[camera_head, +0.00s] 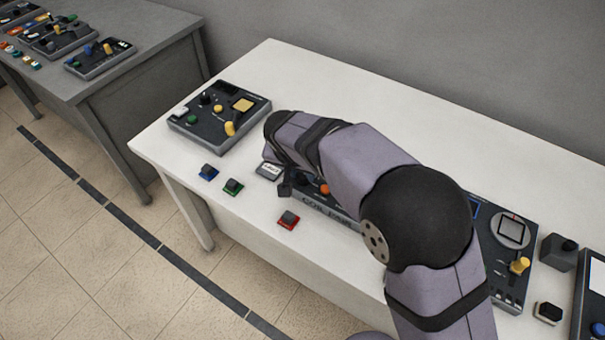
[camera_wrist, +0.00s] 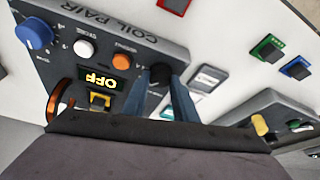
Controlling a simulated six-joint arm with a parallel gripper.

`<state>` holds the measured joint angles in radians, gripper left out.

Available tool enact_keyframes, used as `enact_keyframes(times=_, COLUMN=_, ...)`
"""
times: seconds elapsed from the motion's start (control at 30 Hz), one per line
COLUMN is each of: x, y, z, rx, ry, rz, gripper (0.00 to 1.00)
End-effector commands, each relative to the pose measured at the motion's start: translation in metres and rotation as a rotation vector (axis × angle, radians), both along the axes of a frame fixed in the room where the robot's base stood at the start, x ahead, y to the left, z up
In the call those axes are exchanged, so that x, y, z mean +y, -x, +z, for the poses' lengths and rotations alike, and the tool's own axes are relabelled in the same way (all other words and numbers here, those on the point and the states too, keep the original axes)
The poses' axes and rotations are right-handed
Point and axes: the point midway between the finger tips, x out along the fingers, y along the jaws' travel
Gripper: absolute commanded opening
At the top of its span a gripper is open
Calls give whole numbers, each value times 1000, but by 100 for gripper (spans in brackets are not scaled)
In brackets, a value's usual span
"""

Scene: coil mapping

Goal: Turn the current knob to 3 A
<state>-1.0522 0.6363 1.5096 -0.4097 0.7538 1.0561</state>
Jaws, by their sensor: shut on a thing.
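The dark panel marked COIL PAIR (camera_head: 326,208) lies on the white table, partly hidden by my arm; it shows upside down in the wrist view (camera_wrist: 110,22). There it carries a blue knob (camera_wrist: 34,33), a white button (camera_wrist: 84,48), an orange button (camera_wrist: 122,61) and a display reading OFF (camera_wrist: 100,79). My gripper (camera_wrist: 160,90) is shut on a black knob (camera_wrist: 160,72) at the panel's edge, one finger on each side. No label or scale for this knob is readable, so its setting and whether it is the current knob cannot be told.
A small white-faced meter (camera_wrist: 207,79) stands close beside the panel. Green (camera_head: 233,187), blue (camera_head: 208,172) and red (camera_head: 288,220) switch blocks sit near the table's front edge. Other panels stand at left (camera_head: 219,142) and right (camera_head: 510,285). The table behind my arm is clear.

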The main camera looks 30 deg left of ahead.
Motion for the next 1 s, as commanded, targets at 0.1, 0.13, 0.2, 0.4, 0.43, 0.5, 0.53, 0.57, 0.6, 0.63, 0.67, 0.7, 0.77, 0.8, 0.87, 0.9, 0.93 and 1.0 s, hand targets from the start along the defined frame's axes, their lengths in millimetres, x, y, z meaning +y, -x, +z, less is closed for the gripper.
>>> enact_keyframes(times=0.1, x=0, y=1, z=0, rx=2, ry=1, rz=-2, gripper=3)
enact_keyframes(times=0.13, x=0, y=1, z=0, rx=2, ry=1, rz=-2, gripper=3)
enact_keyframes(times=0.2, x=0, y=1, z=0, rx=2, ry=0, rz=-2, gripper=3)
enact_keyframes(times=0.4, x=0, y=1, z=0, rx=3, ry=0, rz=-2, gripper=44)
enact_keyframes(times=0.43, x=0, y=1, z=0, rx=2, ry=0, rz=-1, gripper=44)
enact_keyframes(times=0.5, x=0, y=1, z=0, rx=2, ry=0, rz=-1, gripper=44)
enact_keyframes(times=0.53, x=0, y=1, z=0, rx=2, ry=0, rz=-1, gripper=44)
enact_keyframes(times=0.57, x=0, y=1, z=0, rx=2, ry=0, rz=-1, gripper=44)
enact_keyframes(times=0.6, x=0, y=1, z=0, rx=2, ry=0, rz=-1, gripper=44)
enact_keyframes(times=0.63, x=0, y=1, z=0, rx=2, ry=0, rz=-1, gripper=44)
enact_keyframes(times=0.67, x=0, y=1, z=0, rx=2, ry=0, rz=-1, gripper=44)
enact_keyframes(times=0.7, x=0, y=1, z=0, rx=1, ry=0, rz=-1, gripper=44)
enact_keyframes(times=0.77, x=0, y=1, z=2, rx=1, ry=0, rz=-1, gripper=44)
enact_keyframes(times=0.8, x=0, y=2, z=4, rx=1, ry=0, rz=-1, gripper=44)
enact_keyframes(times=0.87, x=0, y=4, z=9, rx=1, ry=-3, rz=-1, gripper=44)
enact_keyframes(times=0.9, x=0, y=5, z=13, rx=0, ry=-4, rz=-1, gripper=44)
enact_keyframes(times=0.93, x=-1, y=7, z=16, rx=1, ry=-3, rz=-2, gripper=44)
enact_keyframes(times=1.0, x=-2, y=10, z=24, rx=0, ry=-4, rz=-2, gripper=44)
